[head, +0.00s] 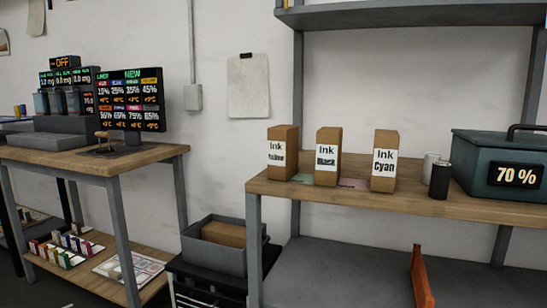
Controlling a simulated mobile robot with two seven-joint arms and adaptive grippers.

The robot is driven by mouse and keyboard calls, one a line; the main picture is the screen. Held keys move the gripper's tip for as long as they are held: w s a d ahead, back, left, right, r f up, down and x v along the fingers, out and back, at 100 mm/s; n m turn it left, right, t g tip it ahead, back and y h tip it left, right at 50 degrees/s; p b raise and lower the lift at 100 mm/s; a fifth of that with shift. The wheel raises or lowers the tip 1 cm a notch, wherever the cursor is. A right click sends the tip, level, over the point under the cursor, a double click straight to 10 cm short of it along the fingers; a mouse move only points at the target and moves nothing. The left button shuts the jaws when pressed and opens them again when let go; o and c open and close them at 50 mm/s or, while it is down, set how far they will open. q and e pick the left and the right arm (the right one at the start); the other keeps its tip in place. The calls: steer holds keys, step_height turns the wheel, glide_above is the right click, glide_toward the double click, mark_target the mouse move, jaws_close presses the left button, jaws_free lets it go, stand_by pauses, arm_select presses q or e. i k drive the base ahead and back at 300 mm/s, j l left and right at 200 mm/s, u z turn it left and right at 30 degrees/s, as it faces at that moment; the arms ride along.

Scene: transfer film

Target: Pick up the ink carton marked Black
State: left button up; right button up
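The ink carton marked Black (327,157) stands upright on a wooden shelf (459,208), the middle one of three brown cartons with white labels. The carton marked Yellow (282,154) stands to its left and the carton marked Cyan (384,161) to its right, both apart from it. The Yellow label is small and hard to read. Neither of my grippers shows in the head view.
A green case (478,148) reading 70 % and two small cylinders (440,180) stand right of the cartons. An upper shelf (405,14) hangs above. A grey bin (196,250) holding a brown box stands lower left. A table with screens (131,88) is at left.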

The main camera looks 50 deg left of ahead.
mark_target(329, 139)
steer(key=u, duration=1.3)
steer(key=l, duration=0.1)
steer(key=i, duration=0.05)
